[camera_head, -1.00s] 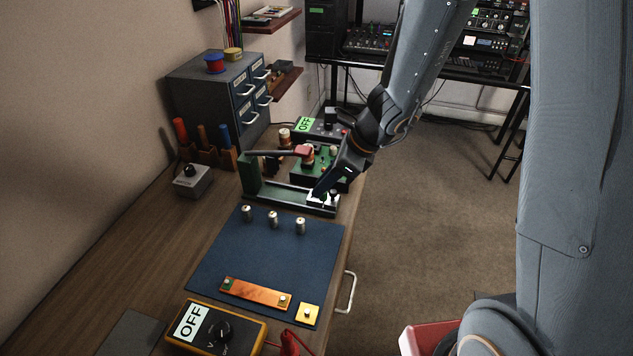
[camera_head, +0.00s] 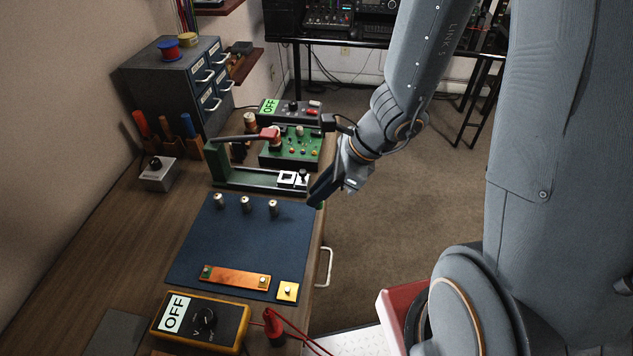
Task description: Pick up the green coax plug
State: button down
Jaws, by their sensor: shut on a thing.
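My gripper (camera_head: 315,196) is shut, with its dark fingers pointing down and to the left. It is near the right edge of the blue mat, right of the green bench fixture. A small bit of green, which I take for the green coax plug (camera_head: 318,206), shows at the fingertips. The fingers hide most of it, so its shape and tilt cannot be made out.
Three silver cylinders stand on the blue mat (camera_head: 225,240). A copper strip (camera_head: 236,278) and a brass square (camera_head: 288,291) lie nearer. The green fixture (camera_head: 240,180) with white squares stands behind the mat. A yellow meter (camera_head: 200,322) reads OFF.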

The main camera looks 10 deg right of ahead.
jog(key=shift+s+d+p, duration=0.4)
jog(key=shift+s+p, duration=0.45)
jog(key=shift+p, duration=0.6)
jog(key=shift+s+d+p, duration=0.35)
jog(key=shift+s+p, duration=0.45)
jog(key=shift+p, duration=0.6)
